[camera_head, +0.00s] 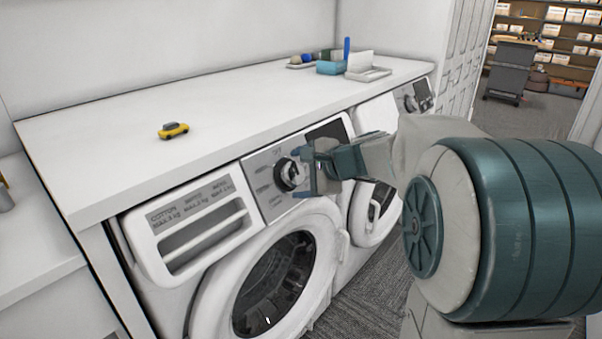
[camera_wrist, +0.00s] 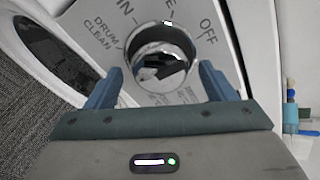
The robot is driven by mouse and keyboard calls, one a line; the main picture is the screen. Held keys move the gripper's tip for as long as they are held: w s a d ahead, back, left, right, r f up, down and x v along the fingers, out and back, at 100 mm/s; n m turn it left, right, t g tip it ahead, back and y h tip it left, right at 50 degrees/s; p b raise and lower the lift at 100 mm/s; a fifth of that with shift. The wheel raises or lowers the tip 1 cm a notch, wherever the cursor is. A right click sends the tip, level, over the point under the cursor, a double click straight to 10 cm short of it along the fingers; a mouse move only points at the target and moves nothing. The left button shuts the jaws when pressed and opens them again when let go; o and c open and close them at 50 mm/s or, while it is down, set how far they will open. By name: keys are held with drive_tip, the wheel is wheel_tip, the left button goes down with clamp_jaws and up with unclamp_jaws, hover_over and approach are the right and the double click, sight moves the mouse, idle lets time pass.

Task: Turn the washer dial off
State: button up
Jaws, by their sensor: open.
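The washer (camera_head: 190,270) is white with a round door and stands under a white counter. I cannot tell whether the fingers touch the knob. The pointer's direction is unclear.
A yellow toy car (camera_head: 173,130) sits on the white counter (camera_head: 110,150). A second machine (camera_head: 375,205) is to the right. Grey carpet (camera_head: 365,315) lies in front.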

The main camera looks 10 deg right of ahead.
drive_tip(key=p+v, duration=0.2)
drive_tip(key=v, duration=1.1)
drive_tip(key=shift+s+d, duration=0.15)
drive_tip(key=shift+s, duration=0.15)
drive_tip(key=shift+r, duration=0.1)
drive_tip(key=s+a+r+n+g+h+p, duration=0.1)
drive_tip(key=s+a+n+g+h+p, duration=0.2)
drive_tip(key=s+n+p, duration=0.5)
drive_tip(key=s+a+r+n+g+h+p, duration=0.1)
drive_tip(key=s+a+n+g+h+p, duration=0.2)
drive_tip(key=s+n+p, duration=0.5)
drive_tip(key=shift+s+a+g+p, duration=0.5)
drive_tip(key=shift+s+a+p, duration=0.1)
drive_tip(key=shift+p, duration=0.35)
